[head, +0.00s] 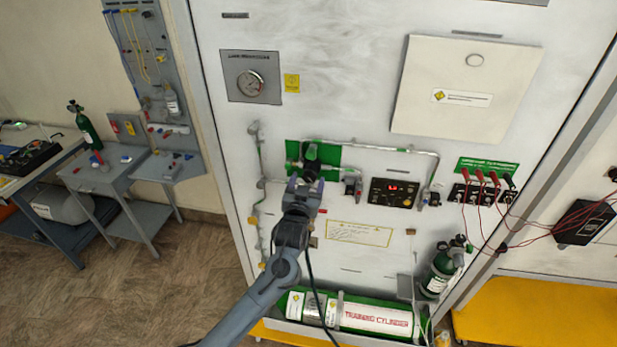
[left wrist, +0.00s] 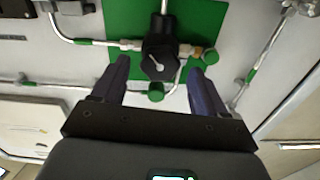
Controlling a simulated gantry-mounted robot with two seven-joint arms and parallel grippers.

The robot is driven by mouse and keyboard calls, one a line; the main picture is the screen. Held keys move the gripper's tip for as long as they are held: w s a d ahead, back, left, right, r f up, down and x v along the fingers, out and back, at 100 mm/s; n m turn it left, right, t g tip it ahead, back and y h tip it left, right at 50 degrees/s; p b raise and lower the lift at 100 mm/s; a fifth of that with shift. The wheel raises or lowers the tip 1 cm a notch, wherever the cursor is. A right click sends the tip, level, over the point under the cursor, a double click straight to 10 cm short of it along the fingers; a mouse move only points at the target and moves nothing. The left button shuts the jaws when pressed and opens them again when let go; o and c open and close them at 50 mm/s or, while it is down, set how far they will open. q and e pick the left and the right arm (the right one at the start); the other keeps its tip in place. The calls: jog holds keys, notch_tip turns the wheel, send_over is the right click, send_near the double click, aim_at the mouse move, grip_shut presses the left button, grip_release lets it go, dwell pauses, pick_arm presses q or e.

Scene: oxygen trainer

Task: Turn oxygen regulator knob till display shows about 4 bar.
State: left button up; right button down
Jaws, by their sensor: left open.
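The regulator knob (head: 311,152) is black and sits on a green plate (head: 331,156) on the white panel. It also shows in the left wrist view (left wrist: 158,66), with a pale pointer mark on its face. My left gripper (head: 305,184) is open just in front of the knob. In the left wrist view its two fingers (left wrist: 158,78) stand on either side of the knob, with visible gaps. The display (head: 394,189) is a black box right of the knob with small red digits, too small to read. My right gripper does not show.
Metal pipes (head: 395,150) run beside the knob. Red cables (head: 480,178) plug into sockets at the right. A white training cylinder (head: 375,318) lies below, and a small green cylinder (head: 440,270) stands near it. A pressure gauge (head: 250,83) is at upper left.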

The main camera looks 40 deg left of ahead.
pick_arm(q)
jog(key=shift+x, duration=0.95)
jog(key=shift+c, duration=0.3)
jog(key=c, duration=1)
jog(key=m+p, duration=0.3)
jog(key=shift+r, duration=0.25)
jog(key=shift+f+m+p, duration=0.2)
jog(key=shift+m+p, duration=0.15)
jog(key=shift+m, duration=0.35)
jog(key=shift+f, duration=0.1)
jog(key=o, duration=1.1)
jog(key=shift+c, duration=0.2)
